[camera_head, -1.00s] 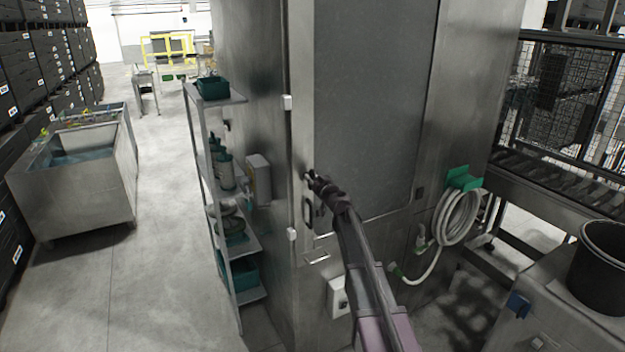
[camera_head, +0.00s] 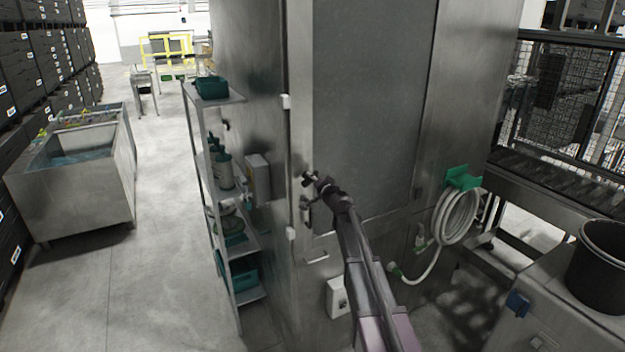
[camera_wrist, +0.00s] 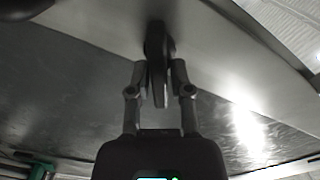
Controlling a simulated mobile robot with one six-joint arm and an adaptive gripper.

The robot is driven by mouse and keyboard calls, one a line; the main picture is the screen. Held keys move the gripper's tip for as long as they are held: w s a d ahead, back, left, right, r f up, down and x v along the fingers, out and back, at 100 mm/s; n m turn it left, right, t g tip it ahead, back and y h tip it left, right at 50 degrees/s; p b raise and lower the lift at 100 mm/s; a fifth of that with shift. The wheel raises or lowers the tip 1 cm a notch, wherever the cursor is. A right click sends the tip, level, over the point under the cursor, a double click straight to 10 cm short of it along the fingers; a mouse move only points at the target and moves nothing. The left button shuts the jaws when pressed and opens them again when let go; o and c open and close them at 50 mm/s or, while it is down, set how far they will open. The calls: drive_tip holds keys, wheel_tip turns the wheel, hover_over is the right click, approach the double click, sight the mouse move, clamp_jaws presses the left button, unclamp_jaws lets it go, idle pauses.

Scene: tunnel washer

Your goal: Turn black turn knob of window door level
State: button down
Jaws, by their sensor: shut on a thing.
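The window door (camera_head: 375,110) is a tall grey panel in the steel machine's front. The black turn knob (camera_wrist: 158,45) is a dark, narrow, elongated piece on the metal surface in the wrist view, lying lengthwise between the fingers. My gripper (camera_wrist: 159,88) is shut on it, one finger on each side. In the head view my gripper (camera_head: 312,182) is at the left edge of the door, and it and the wrist largely hide the knob. The knob's exact angle cannot be told there.
A shelf rack (camera_head: 240,240) with bottles and green bins stands left of the machine. A coiled white hose (camera_head: 458,218) hangs from a green holder at the right. A small handle (camera_head: 317,257) and a white box (camera_head: 337,297) are below.

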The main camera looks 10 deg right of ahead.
drive_tip(key=m, duration=0.6)
drive_tip(key=shift+f, duration=0.2)
idle(0.4)
drive_tip(key=c, duration=0.7)
unclamp_jaws()
drive_tip(key=v, duration=1.2)
